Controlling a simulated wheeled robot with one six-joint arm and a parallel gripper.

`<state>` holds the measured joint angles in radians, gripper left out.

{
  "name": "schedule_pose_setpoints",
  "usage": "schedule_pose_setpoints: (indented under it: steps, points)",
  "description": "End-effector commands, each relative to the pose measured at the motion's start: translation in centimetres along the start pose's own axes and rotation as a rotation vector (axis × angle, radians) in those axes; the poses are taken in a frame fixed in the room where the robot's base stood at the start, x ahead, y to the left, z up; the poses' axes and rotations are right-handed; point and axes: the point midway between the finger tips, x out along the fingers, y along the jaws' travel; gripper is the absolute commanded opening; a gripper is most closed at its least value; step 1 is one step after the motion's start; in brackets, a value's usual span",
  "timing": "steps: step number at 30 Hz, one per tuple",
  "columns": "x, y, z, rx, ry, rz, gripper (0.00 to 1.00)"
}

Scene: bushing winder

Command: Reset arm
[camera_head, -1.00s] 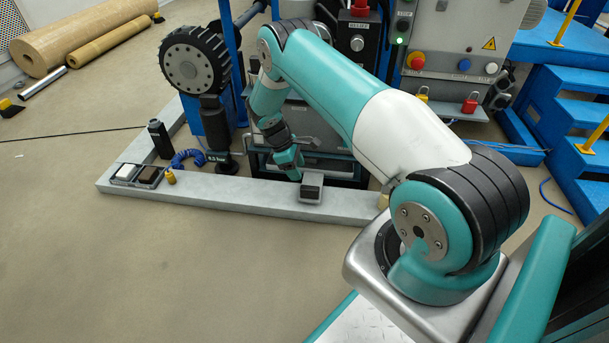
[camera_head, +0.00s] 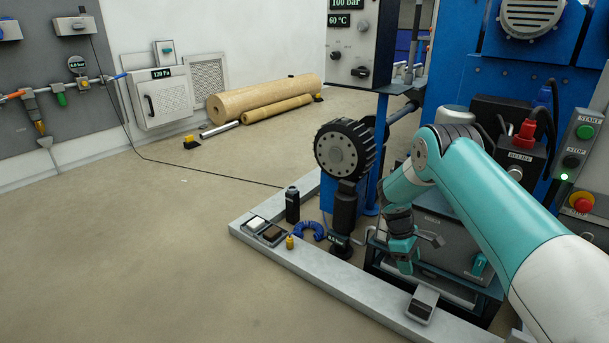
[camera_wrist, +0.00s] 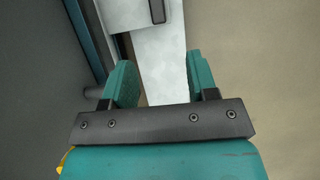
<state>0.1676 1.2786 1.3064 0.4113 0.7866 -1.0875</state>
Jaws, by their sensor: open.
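My gripper (camera_head: 406,259) hangs at the end of my teal and white arm, beside the dark grey machine cabinet and above the light grey base rail (camera_head: 352,287). In the wrist view my gripper (camera_wrist: 160,85) shows two teal fingers spread apart with nothing between them. The rail (camera_wrist: 163,70) lies beneath the fingers. A small grey box with a dark top (camera_head: 422,304) sits on the rail just to the right of and below my gripper. My arm is bent, with its forearm pointing down.
A black knurled handwheel (camera_head: 345,150) stands left of my arm. A black bottle (camera_head: 292,206), a blue coiled hose (camera_head: 312,231) and a small brass piece (camera_head: 290,242) are on or by the rail. Brown rolls (camera_head: 262,97) lie by the wall. The left floor is open.

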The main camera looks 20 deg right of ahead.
Motion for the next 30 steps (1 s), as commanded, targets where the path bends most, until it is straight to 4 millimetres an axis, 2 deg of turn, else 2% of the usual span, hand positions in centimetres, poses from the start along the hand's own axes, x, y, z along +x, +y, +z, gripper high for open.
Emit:
schedule_pose_setpoints:
  steps: [2, 4, 5, 8, 9, 12, 15, 17, 18, 21, 24, 30]
  points:
    - [-0.7, -0.1, 0.0, 0.0, 0.007, 0.003, 0.53]
    - [-2.6, -0.5, -0.1, 0.004, 0.026, 0.008, 0.53]
    - [-3.8, -0.8, -0.2, 0.004, 0.039, 0.01, 0.53]
    - [-9.8, -2.8, -0.3, 0.012, 0.105, 0.019, 0.53]
    - [-12.7, -4.0, -0.2, 0.016, 0.139, 0.02, 0.53]
    - [-19.7, -8.2, 0.6, 0.024, 0.224, 0.009, 0.53]
    - [-25.8, -13.0, 2.2, 0.029, 0.307, -0.012, 0.53]
    - [-29.0, -16.1, 3.6, 0.029, 0.355, -0.03, 0.53]
    - [-31.0, -18.3, 4.6, 0.028, 0.385, -0.044, 0.53]
    - [-35.0, -23.9, 7.7, 0.023, 0.454, -0.086, 0.53]
    - [-37.6, -29.1, 11.1, 0.016, 0.508, -0.133, 0.53]
    - [-39.7, -36.7, 16.7, 0.001, 0.571, -0.217, 0.53]
